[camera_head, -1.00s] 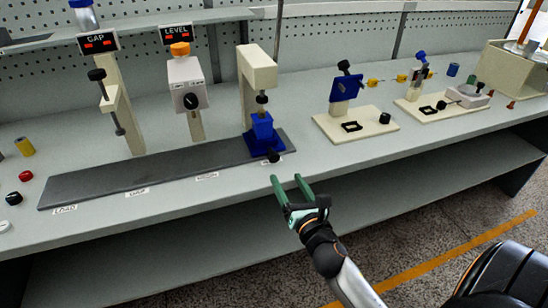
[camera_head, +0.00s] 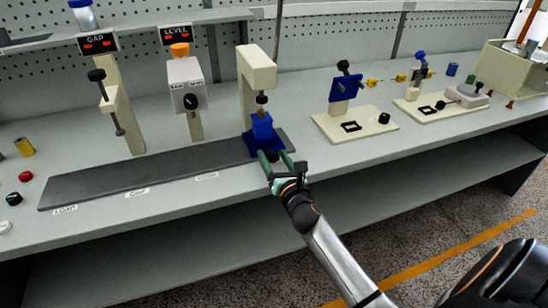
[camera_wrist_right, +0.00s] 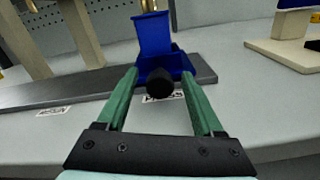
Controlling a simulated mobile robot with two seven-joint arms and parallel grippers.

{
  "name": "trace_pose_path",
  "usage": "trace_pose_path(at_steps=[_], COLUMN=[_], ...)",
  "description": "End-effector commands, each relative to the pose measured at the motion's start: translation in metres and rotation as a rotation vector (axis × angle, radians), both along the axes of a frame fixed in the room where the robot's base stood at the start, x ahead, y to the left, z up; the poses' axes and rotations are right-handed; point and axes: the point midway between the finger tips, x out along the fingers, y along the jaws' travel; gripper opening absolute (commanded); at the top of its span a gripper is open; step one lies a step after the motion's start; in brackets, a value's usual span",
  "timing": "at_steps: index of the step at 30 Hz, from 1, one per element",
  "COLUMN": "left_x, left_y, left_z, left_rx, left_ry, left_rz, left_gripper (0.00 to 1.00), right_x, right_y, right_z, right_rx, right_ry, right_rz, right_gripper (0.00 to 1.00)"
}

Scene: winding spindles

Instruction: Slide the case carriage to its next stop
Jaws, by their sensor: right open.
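The blue case carriage (camera_head: 262,136) stands at the right end of the dark grey track (camera_head: 130,179), under the beige press-like post (camera_head: 257,68). In the right wrist view the carriage (camera_wrist_right: 155,37) shows a black round knob (camera_wrist_right: 160,83) on its near side. My right gripper (camera_head: 275,158) is open at the carriage's front. Its green fingers (camera_wrist_right: 159,90) stand on either side of the knob, with gaps on both sides. In the head view the fingers hide the knob. My left gripper is not in view.
Labels mark stops along the track's front edge, with LOAD (camera_head: 65,210) at the far left. The GAP post (camera_head: 116,105) and LEVEL post (camera_head: 187,95) stand behind the track. A cream fixture base (camera_head: 355,124) sits to the right. The track left of the carriage is clear.

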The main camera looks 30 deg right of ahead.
Motion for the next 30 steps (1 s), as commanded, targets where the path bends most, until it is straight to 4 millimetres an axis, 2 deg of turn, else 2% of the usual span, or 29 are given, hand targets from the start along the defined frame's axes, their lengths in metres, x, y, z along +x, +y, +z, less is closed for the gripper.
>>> trace_pose_path(at_steps=[2, 18, 30], left_x=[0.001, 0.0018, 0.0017], left_y=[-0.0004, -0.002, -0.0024], left_z=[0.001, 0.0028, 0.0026], left_rx=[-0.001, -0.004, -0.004], left_ry=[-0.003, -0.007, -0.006], left_rz=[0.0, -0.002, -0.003], left_gripper=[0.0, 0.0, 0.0], right_x=[-0.0002, -0.0005, -0.0005], right_y=[0.0, 0.0003, 0.0003], right_z=[0.0, -0.0002, -0.0004], right_rx=[0.0, 0.0, 0.0], right_ry=[0.0, 0.0, 0.001], right_rz=[0.0, 0.0, 0.0], right_gripper=[0.62, 0.01, 0.0])
